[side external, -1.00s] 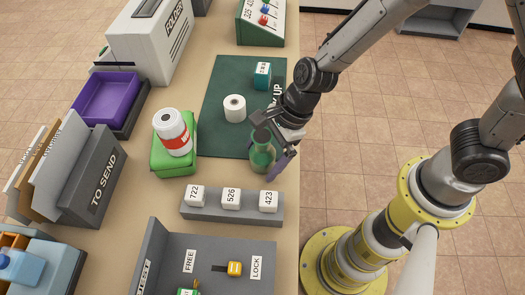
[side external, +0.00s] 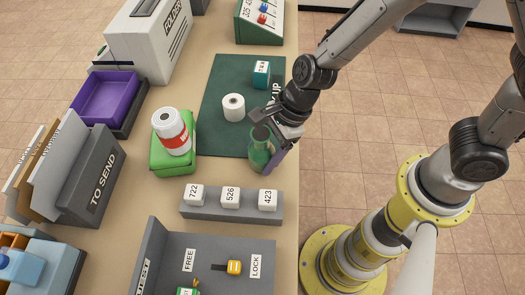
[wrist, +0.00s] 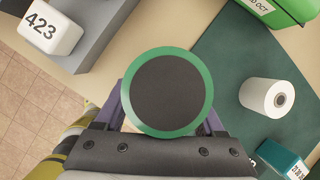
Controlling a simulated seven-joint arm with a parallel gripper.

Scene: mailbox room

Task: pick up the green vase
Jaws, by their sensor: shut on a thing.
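The green vase (side external: 259,158) stands at the front corner of the dark green mat (side external: 224,139), near the table's right edge in the side view. My gripper (side external: 266,148) is around the vase and shut on it, with a finger on its near side. In the wrist view the vase's round green rim (wrist: 207,92) and dark opening fill the middle, between the fingers of my gripper (wrist: 168,110). I cannot tell whether the vase's base touches the mat.
A white roll (side external: 233,107) and a teal box (side external: 261,74) stand on the mat behind the vase. A grey stand (side external: 232,209) with white numbered blocks is in front.

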